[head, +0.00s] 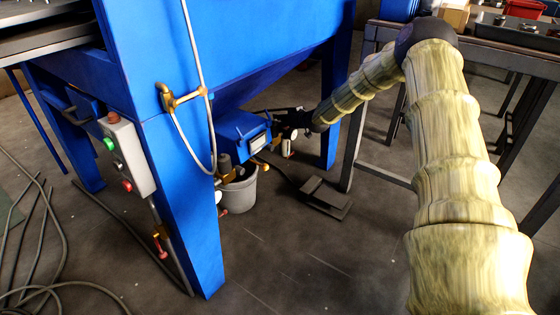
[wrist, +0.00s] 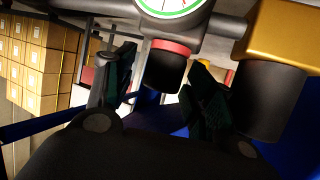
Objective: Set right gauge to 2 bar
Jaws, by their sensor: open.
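In the wrist view a round gauge (wrist: 172,6) with a white face and green rim is cut off by the top edge, so its reading cannot be told. Below it are a red ring (wrist: 174,47) and a black knob (wrist: 164,70). My gripper (wrist: 162,82) is open, with one dark finger on each side of the knob. I cannot tell whether either finger touches it. In the head view my gripper (head: 292,120) is small, beside the blue blaster cabinet's lower box (head: 240,135); a small white part (head: 288,147) shows just below it.
A brass block (wrist: 285,32) with a black cylinder (wrist: 268,102) is close right of my gripper. A grey bucket (head: 238,192) and a foot pedal (head: 318,197) stand on the floor. A cabinet leg (head: 185,210) is at front left. Cardboard boxes (wrist: 35,55) are in the background.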

